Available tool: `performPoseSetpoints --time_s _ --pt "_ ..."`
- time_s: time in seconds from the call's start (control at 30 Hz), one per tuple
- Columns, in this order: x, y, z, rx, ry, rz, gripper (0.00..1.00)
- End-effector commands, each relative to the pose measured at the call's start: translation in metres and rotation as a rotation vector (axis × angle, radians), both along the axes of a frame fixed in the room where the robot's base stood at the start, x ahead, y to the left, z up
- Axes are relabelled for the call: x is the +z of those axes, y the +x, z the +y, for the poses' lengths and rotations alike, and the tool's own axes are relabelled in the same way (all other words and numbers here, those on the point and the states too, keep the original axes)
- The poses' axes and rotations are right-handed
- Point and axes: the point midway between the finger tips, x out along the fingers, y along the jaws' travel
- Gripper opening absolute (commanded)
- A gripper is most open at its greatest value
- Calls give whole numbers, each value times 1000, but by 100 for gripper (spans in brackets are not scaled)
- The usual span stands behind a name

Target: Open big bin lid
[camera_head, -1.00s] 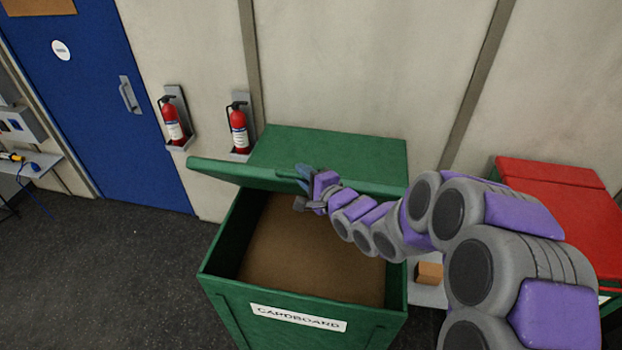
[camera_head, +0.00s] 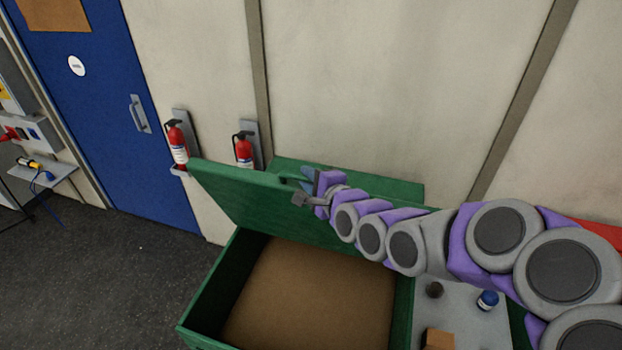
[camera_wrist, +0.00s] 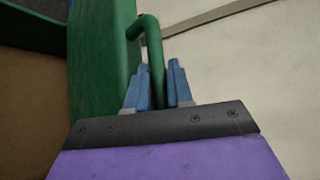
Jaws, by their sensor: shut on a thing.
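The big green bin (camera_head: 205,290) stands in front of the wall, with brown cardboard-coloured contents inside. Its green lid (camera_head: 245,200) is tilted up at the front, and the bin's mouth is open below it. My gripper (camera_head: 302,186) is at the lid's raised edge. In the wrist view, my gripper's blue fingers (camera_wrist: 156,85) are on both sides of the green handle (camera_wrist: 151,40) and shut on it. The handle stands out from the green lid, which also shows in the wrist view (camera_wrist: 95,65). My arm covers the lid's right part.
Two red fire extinguishers (camera_head: 178,145) (camera_head: 244,150) hang on the wall behind the lid's left end. A grey surface (camera_head: 460,315) with small items is right of the bin. A red bin (camera_head: 598,233) is mostly hidden by my arm.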

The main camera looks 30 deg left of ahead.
Motion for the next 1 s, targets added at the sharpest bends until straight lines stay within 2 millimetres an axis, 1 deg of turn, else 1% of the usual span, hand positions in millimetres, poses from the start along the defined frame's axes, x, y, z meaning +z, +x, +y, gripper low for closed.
performPoseSetpoints --time_s 0.37,0.4,0.6,0.87,1.0 --pt "-2 1 0 -1 -3 3 0" --pt "-2 1 0 -1 -3 3 24" --pt "-2 0 1 -1 -4 3 42" --pt "-3 0 2 -1 -5 5 42" --pt "-3 -2 -3 -2 -5 6 42"
